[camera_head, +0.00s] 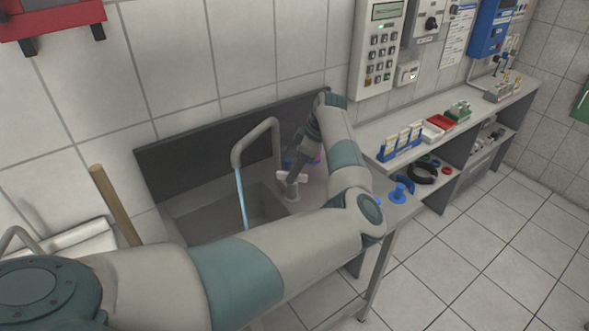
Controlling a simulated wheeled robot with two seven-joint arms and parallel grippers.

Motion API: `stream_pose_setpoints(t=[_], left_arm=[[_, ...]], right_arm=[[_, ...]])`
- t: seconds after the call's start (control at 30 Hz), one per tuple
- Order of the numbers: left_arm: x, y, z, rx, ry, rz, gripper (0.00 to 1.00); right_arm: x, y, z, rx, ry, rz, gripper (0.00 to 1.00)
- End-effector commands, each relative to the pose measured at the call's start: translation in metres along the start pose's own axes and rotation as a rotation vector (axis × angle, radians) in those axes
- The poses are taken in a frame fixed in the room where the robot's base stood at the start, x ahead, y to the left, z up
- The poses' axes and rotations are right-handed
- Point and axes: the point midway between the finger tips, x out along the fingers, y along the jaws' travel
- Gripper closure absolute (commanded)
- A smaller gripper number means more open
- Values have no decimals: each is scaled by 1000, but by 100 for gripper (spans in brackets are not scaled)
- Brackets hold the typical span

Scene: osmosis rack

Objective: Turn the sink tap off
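The sink tap's grey spout (257,136) arches over the basin, and a blue stream of water (241,201) runs from its end into the sink (213,217). A small white handle (284,176) shows on the tap's base, to the right of the spout. My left arm reaches across the front of the sink and bends back, so that my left gripper (293,180) points down at the handle. The gripper overlaps the handle in the picture; I cannot tell whether they touch. Its fingers are too small and partly hidden to show open or shut. My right gripper is not in view.
A bench (374,134) with a blue tube rack (400,144) and a red tray (440,121) stands right of the sink. A keypad panel (381,45) hangs on the wall above. A wooden handle (116,205) stands at left. The tiled floor at right is clear.

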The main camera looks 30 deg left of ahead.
Motion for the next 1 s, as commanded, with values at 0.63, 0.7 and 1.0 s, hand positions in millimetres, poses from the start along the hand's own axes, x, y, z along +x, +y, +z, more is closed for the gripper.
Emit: stream_pose_setpoints(t=[0.63, 0.7, 1.0], left_arm=[[0, 1, 0, -40, 1, -14, 100], [1, 2, 1, -64, 0, -24, 100], [3, 4, 1, -239, -1, -96, 100]], right_arm=[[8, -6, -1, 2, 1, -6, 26], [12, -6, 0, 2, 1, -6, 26], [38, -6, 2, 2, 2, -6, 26]])
